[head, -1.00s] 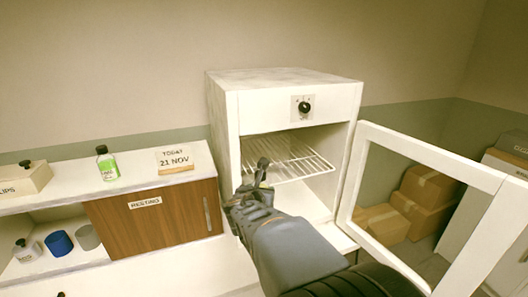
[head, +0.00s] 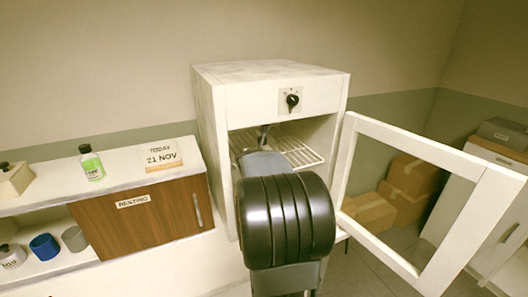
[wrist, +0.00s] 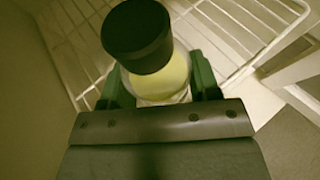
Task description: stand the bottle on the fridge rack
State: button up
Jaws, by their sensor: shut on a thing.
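My gripper (wrist: 160,85) is shut on a bottle with a black cap (wrist: 137,36) and pale yellow contents, its two green fingers on either side. In the head view only the dark top of the bottle (head: 264,131) shows, inside the open fridge (head: 217,125); my arm hides the rest. The white wire fridge rack (head: 300,152) shows to the right of my gripper. In the wrist view, the rack's wires (wrist: 240,69) lie behind and around the bottle. I cannot tell whether the bottle's base touches the rack.
The glass-framed fridge door (head: 345,165) stands open to the right. A counter (head: 125,175) on the left bears a green-labelled bottle (head: 92,163) and a date card (head: 163,156). Cups and a jar sit on the shelf below. Cardboard boxes (head: 405,190) stand behind the door.

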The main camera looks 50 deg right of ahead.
jog(key=w+d, duration=0.2)
jog(key=d, duration=0.1)
jog(key=shift+w+d+p, duration=0.1)
jog(key=shift+p, duration=0.3)
jog(key=shift+f, duration=0.1)
jog(key=shift+f, duration=0.15)
jog(key=o, duration=1.1)
jog(key=shift+c, duration=0.2)
